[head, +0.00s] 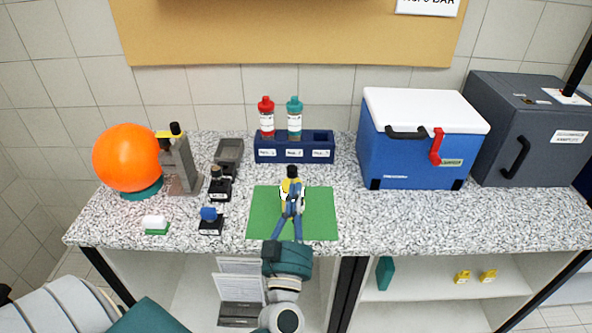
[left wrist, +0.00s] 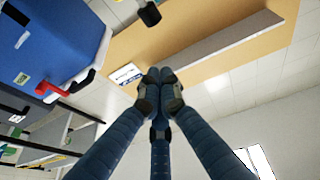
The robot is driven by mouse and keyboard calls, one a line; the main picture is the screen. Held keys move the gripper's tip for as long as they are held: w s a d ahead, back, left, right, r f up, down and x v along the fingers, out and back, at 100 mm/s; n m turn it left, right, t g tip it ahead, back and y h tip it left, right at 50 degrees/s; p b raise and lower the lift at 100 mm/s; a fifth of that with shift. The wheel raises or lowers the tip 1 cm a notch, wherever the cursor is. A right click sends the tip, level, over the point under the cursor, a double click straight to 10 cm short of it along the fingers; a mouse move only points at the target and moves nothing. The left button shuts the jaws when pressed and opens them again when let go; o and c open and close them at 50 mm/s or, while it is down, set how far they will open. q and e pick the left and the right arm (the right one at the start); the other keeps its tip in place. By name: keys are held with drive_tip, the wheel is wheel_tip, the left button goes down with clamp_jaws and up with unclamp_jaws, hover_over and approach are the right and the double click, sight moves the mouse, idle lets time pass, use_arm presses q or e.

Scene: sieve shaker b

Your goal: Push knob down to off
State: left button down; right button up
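My left gripper (head: 292,205) reaches up over the green mat (head: 322,213) from the front edge of the counter. Its blue fingers meet at their dark tips in the left wrist view (left wrist: 160,88), with nothing visible between them. A black-topped, yellow and white object (head: 291,172) stands on the mat right behind the fingertips, partly hidden by them. I cannot tell whether they touch. A dark piece (left wrist: 149,13) shows beyond the tips in the left wrist view. No knob is clearly recognisable, nor is its position. My right gripper is not in view.
An orange ball (head: 123,157) and a grey device (head: 180,168) stand left, with small black items (head: 211,222) nearer the mat. A blue rack (head: 320,141) holds red and teal bottles. A blue cooler (head: 410,150) and dark box (head: 490,145) stand right. The right front counter is clear.

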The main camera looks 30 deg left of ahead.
use_arm(q)
drive_tip(key=y, duration=0.1)
wheel_tip(320, 180, up, 4)
drive_tip(key=n+p, duration=0.1)
drive_tip(key=p, duration=0.3)
hover_over(290, 170)
drive_tip(key=s, duration=0.2)
drive_tip(key=shift+w+d+f+g+y+b, duration=0.2)
drive_tip(key=shift+w+f, duration=0.05)
drive_tip(key=shift+f, duration=0.4)
drive_tip(key=shift+w+d+f+g+y+b, duration=0.15)
drive_tip(key=shift+w+f+g+y+b, duration=0.05)
drive_tip(key=shift+f, duration=0.4)
drive_tip(key=shift+s+f, duration=0.1)
drive_tip(key=shift+f, duration=0.7)
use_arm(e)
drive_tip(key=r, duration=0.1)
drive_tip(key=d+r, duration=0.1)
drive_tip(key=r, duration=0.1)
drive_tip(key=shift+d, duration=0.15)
use_arm(q)
drive_tip(key=shift+f, duration=0.1)
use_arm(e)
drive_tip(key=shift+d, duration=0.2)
